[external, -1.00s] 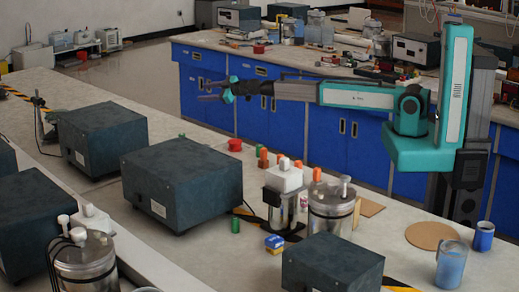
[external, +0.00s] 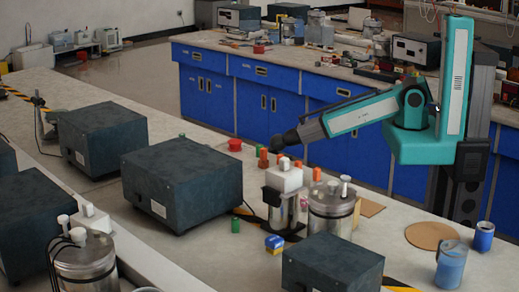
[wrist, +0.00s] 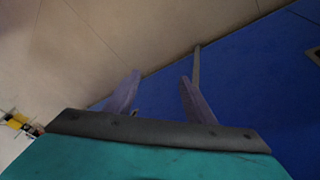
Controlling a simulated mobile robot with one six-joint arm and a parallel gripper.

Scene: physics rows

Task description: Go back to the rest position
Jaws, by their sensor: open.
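My gripper (wrist: 162,88) shows in the wrist view with its two purple-grey fingers apart and nothing between them. Beyond the fingers are bare floor and a blue cabinet front. In the external view my teal and grey arm reaches left and slopes down from its column. Its dark wrist end is above the bench, near an orange block (external: 279,160). The fingers cannot be made out in that view.
The near bench (external: 385,235) holds dark boxes (external: 180,182), a metal canister (external: 331,211), a white-topped device (external: 284,178), small coloured pieces, a round board (external: 430,235) and blue cups (external: 451,268). Blue cabinets (external: 262,112) stand behind, across an aisle.

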